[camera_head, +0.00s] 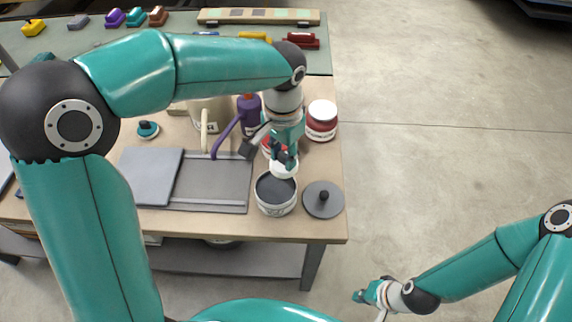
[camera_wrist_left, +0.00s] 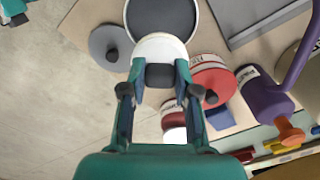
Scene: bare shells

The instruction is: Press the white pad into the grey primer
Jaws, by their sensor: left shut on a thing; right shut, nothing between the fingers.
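My left gripper (camera_head: 285,155) is shut on the dark knob of the white pad (camera_head: 284,169) and holds it at the back edge of the primer pot. The left wrist view shows the pad (camera_wrist_left: 160,50) between the fingers (camera_wrist_left: 158,80), overlapping the rim of the pot. The grey primer (camera_head: 276,187) fills a round white pot (camera_head: 276,209) near the front right of the table; it also shows in the left wrist view (camera_wrist_left: 162,15). Whether the pad touches the primer cannot be told. My right gripper (camera_head: 368,293) is shut and empty, off the table over the floor.
A grey round lid with a knob (camera_head: 323,200) lies right of the pot. A grey tray (camera_head: 212,190) with a flat panel (camera_head: 150,175) lies left. Red pots (camera_head: 321,120) and a purple jug (camera_head: 249,112) stand behind. Several coloured blocks line the back.

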